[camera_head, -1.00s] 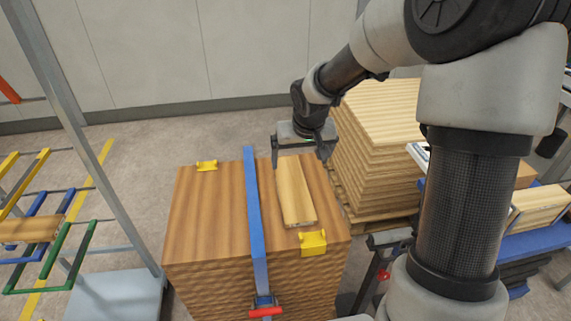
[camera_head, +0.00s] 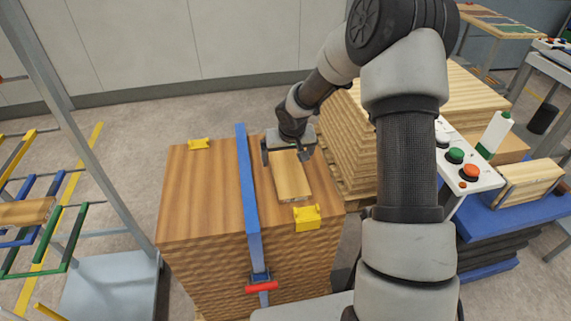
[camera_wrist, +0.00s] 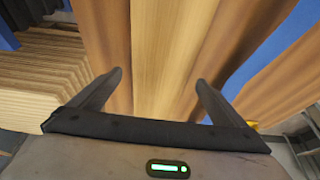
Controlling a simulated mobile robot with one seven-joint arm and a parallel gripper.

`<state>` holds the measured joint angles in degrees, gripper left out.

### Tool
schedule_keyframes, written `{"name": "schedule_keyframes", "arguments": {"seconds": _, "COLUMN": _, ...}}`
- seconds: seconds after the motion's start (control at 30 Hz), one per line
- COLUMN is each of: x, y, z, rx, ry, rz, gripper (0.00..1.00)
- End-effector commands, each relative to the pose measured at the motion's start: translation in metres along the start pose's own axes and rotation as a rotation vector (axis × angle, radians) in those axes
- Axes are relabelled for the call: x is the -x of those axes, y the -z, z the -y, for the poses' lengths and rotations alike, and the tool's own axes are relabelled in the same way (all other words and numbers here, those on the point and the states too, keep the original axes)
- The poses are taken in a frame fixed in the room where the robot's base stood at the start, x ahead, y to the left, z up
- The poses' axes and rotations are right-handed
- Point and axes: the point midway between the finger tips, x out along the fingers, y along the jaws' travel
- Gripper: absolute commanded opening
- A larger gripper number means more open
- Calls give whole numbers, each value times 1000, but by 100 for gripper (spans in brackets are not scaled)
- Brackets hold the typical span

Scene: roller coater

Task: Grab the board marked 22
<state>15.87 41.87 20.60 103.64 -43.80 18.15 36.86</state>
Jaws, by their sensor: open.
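A narrow pale board (camera_head: 292,181) lies flat on the large wooden block stack (camera_head: 195,200), to the right of a blue strap. No number is legible on it. My gripper (camera_head: 286,160) is open over the far end of this board, with one finger toward each long side. In the wrist view the open fingers (camera_wrist: 160,80) flank the pale board (camera_wrist: 170,45); I cannot tell whether they touch it. Another board (camera_head: 25,212) lies on the coloured rack at left, and a pale board (camera_head: 528,185) stands on the blue platform at right.
The blue strap (camera_head: 247,190) with a red handle runs beside the pale board. Yellow corner pieces (camera_head: 306,217) sit on the stack's edges. A taller stack of wooden sheets (camera_head: 345,135) stands close at right. A control panel with buttons (camera_head: 468,165) is farther right.

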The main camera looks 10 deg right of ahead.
Motion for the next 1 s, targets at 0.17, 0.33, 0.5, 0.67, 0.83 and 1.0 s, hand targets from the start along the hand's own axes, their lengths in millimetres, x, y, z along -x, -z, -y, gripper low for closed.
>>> {"name": "schedule_keyframes", "arguments": {"seconds": 0.17, "x": -19, "y": 0, "z": 0, "rx": 0, "ry": 0, "rz": -1, "gripper": 96}}
{"name": "schedule_keyframes", "arguments": {"seconds": 0.33, "x": -20, "y": 0, "z": 0, "rx": 0, "ry": 0, "rz": -1, "gripper": 96}}
{"name": "schedule_keyframes", "arguments": {"seconds": 0.5, "x": -20, "y": 0, "z": 0, "rx": -1, "ry": 0, "rz": -1, "gripper": 81}}
{"name": "schedule_keyframes", "arguments": {"seconds": 0.67, "x": -20, "y": 0, "z": 0, "rx": -1, "ry": 0, "rz": -1, "gripper": 54}}
{"name": "schedule_keyframes", "arguments": {"seconds": 0.83, "x": -19, "y": 1, "z": 0, "rx": 0, "ry": 0, "rz": -3, "gripper": 42}}
{"name": "schedule_keyframes", "arguments": {"seconds": 1.0, "x": -16, "y": 3, "z": 0, "rx": -1, "ry": 0, "rz": -4, "gripper": 42}}
